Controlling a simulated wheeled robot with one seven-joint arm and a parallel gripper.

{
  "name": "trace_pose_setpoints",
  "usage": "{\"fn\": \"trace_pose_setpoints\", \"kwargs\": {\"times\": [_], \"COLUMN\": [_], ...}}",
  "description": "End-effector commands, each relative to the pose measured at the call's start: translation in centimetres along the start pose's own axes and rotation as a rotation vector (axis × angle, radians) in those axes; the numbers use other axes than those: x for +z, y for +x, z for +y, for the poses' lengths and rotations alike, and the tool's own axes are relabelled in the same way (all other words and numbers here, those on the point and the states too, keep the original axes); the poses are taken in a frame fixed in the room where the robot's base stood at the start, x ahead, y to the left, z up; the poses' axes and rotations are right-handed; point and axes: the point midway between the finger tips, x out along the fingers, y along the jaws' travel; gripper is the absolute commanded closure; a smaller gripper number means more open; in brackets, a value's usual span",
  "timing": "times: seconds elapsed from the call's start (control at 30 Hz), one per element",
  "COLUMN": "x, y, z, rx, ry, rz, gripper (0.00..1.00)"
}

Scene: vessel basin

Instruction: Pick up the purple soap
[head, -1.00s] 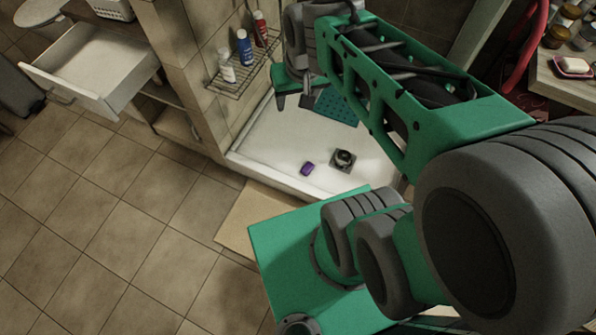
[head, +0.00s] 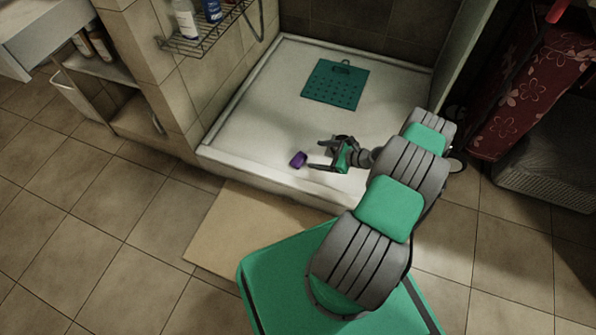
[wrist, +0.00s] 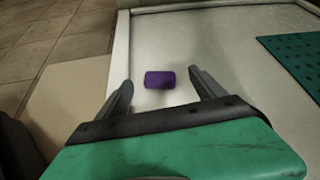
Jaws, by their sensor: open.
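The purple soap (head: 298,159) is a small block lying on the white floor of the shower basin (head: 262,110), near its front rim. My gripper (head: 314,155) is low over the basin, just to the right of the soap, with its fingers pointing toward it. In the wrist view the soap (wrist: 160,80) shows ahead, between the lines of the two open fingers (wrist: 160,92) and slightly beyond their tips. The gripper is open and empty. I cannot tell how high the fingertips are above the basin floor.
A teal perforated mat (head: 335,85) lies farther back in the basin. A wire rack (head: 205,35) with bottles hangs on the left tiled wall. A beige mat (head: 230,225) lies before the raised basin rim. A dark basket (head: 550,165) stands at right.

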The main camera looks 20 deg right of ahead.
Motion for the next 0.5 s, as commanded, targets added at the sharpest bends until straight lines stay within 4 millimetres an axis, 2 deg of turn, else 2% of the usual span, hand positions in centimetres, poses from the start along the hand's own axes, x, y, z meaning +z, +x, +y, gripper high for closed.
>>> {"fn": "trace_pose_setpoints", "kwargs": {"times": [0.03, 0.1, 0.27, 0.5], "x": [-3.1, -4.5, -5.2, -5.0], "y": [1.0, 1.2, 2.3, 6.0], "z": [0.9, 1.4, 1.7, 1.6], "rx": [-0.034, -0.068, -0.09, -0.087], "ry": [0.077, 0.152, 0.207, 0.206], "rz": [-0.032, -0.066, -0.093, -0.091], "gripper": [0.21, 0.21, 0.21, 0.21]}}
